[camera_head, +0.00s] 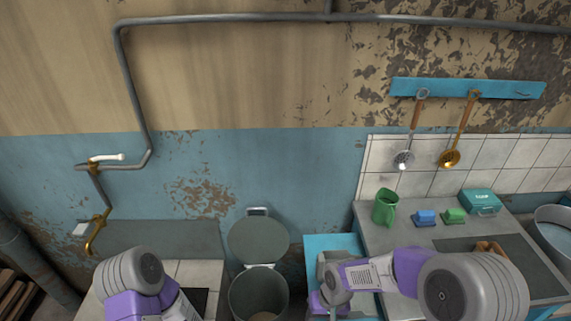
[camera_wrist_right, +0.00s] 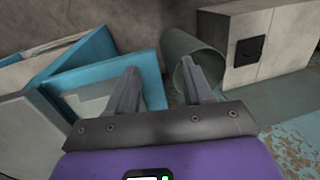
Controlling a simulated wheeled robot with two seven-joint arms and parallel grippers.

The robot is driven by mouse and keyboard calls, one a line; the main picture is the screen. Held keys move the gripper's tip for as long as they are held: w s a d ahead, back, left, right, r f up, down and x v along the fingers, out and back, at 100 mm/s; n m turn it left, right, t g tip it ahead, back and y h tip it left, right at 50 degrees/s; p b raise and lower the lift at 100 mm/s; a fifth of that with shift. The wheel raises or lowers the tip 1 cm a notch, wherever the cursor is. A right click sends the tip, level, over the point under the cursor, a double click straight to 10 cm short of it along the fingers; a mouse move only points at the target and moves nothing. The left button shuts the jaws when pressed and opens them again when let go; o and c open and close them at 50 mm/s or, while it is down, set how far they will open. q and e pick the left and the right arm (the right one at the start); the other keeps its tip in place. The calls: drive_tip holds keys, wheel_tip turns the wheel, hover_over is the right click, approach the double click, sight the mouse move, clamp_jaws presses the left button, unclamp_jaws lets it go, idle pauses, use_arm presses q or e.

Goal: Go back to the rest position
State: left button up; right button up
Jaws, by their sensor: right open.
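My right gripper (camera_wrist_right: 162,75) is open, with its two grey fingers apart and nothing between them in the right wrist view. A blue-edged cabinet (camera_wrist_right: 90,75) lies beyond the left finger, and a grey-green cylinder, apparently the bin (camera_wrist_right: 212,60), is beyond the right finger. In the head view my right arm (camera_head: 400,275) reaches leftward in front of the counter; its fingers are hidden or out of frame. My left arm (camera_head: 140,275) is at the lower left, and its gripper is not visible.
An open lidded bin (camera_head: 258,295) stands between my arms. The right counter (camera_head: 365,235) holds a green jug (camera_head: 385,207), a blue block (camera_head: 425,218), a green block (camera_head: 454,216) and a teal box (camera_head: 481,202). A brass tap (camera_head: 97,232) is at left. Two utensils hang on a blue rack (camera_head: 520,90).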

drive_tip(key=s+f+m+y, duration=0.1)
drive_tip(key=s+f, duration=0.4)
drive_tip(key=f, duration=0.3)
drive_tip(key=s+f+m+t+y, duration=0.1)
drive_tip(key=s+f, duration=0.3)
drive_tip(key=f, duration=0.5)
drive_tip(key=shift+s+d+f+m, duration=0.25)
drive_tip(key=shift+s+m, duration=0.15)
drive_tip(key=shift+m, duration=0.1)
drive_tip(key=shift+c, duration=0.3)
